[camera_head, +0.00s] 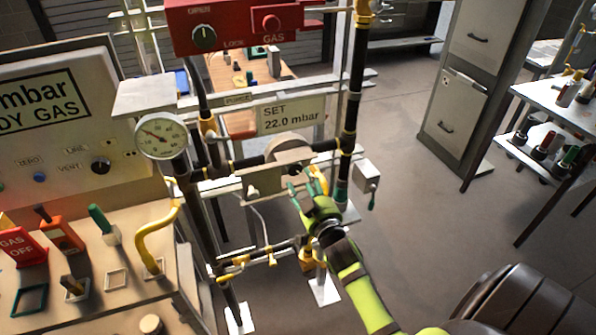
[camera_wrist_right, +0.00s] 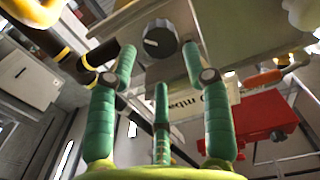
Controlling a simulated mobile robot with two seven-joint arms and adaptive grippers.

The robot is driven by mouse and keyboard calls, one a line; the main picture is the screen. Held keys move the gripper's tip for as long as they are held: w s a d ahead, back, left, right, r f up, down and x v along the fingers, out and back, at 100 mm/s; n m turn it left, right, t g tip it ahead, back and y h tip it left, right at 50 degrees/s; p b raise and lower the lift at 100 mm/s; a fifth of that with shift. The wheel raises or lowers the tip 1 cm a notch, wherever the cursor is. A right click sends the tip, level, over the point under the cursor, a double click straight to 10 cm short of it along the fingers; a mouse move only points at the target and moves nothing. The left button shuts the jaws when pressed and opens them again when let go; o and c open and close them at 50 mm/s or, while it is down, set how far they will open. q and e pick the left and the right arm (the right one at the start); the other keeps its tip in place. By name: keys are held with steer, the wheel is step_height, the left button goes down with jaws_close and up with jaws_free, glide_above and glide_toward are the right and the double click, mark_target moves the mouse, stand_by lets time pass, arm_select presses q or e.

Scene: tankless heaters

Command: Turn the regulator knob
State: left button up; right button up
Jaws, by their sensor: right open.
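The regulator (camera_head: 288,152) is a round pale body on the dark pipe run, below the "SET 22.0 mbar" sign (camera_head: 291,116). In the right wrist view, its dark round knob (camera_wrist_right: 160,39) with a light pointer mark faces the camera. In the head view the knob is small and partly hidden by my fingers. My right gripper (camera_head: 306,188) is just below and in front of the regulator. Its green fingers (camera_wrist_right: 158,62) are spread open, with the knob between the two upper fingertips in the wrist picture. I cannot tell whether they touch it. My left gripper is not in view.
A dial gauge (camera_head: 160,136) stands left of the regulator. A red GAS box (camera_head: 236,27) is above. A vertical pipe (camera_head: 352,105) and a small grey box (camera_head: 367,175) are close on the right. A control panel (camera_head: 110,285) fills the left. Open floor lies right.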

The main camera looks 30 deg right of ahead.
mark_target(296, 171)
steer(key=shift+p+x, duration=0.4)
steer(key=shift+x, duration=1.85)
steer(key=c, duration=0.9)
steer(key=m+p, duration=0.1)
steer(key=m, duration=0.2)
steer(key=shift+m, duration=1.4)
